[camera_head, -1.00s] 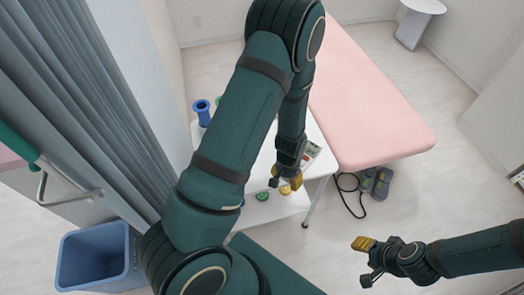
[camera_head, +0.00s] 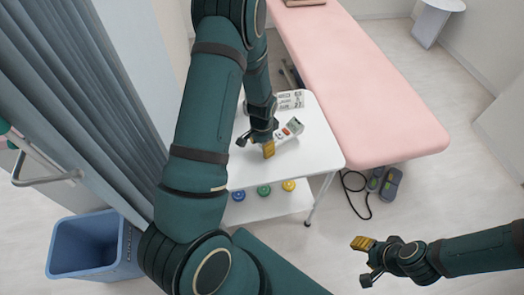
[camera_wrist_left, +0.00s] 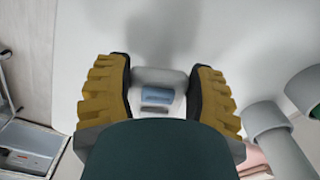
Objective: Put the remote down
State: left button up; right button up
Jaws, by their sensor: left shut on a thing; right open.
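I cannot tell for sure whether the remote touches the top. My right gripper (camera_head: 366,262) is open and empty, low at the right over the floor.
A white printed item (camera_head: 291,99) lies at the back of the trolley top. Blue, green (camera_head: 264,190) and yellow round things sit on the lower shelf. The pink treatment bed (camera_head: 365,90) is close on the right. A blue bin (camera_head: 92,250) and grey curtain stand left.

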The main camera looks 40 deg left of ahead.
aim_at(262, 154)
pick_arm(q)
jog(key=shift+f, duration=1.4)
jog(key=shift+f+b, duration=0.1)
jog(key=shift+b, duration=0.2)
jog(key=o, duration=1.3)
jog(key=shift+c, duration=0.2)
jog(key=shift+w+r, duration=0.1)
jog(key=shift+r, duration=0.3)
notch_tip(262, 154, up, 11)
jog(key=p, duration=0.2)
jog(key=shift+r+p, duration=0.2)
jog(key=shift+p, duration=0.2)
jog(key=s+d+f+n+h, duration=0.2)
jog(key=s+d+f, duration=0.2)
jog(key=d, duration=0.8)
jog(key=s+d+f+n+t+h, duration=0.1)
jog(key=s+d+f+n+h, duration=0.1)
jog(key=s+d, duration=0.5)
jog(key=d+f+n, duration=0.1)
jog(key=d+f, duration=0.1)
jog(key=d, duration=0.2)
jog(key=shift+s+d+f, duration=0.15)
jog(key=shift+d+f, duration=0.05)
jog(key=shift+d, duration=0.15)
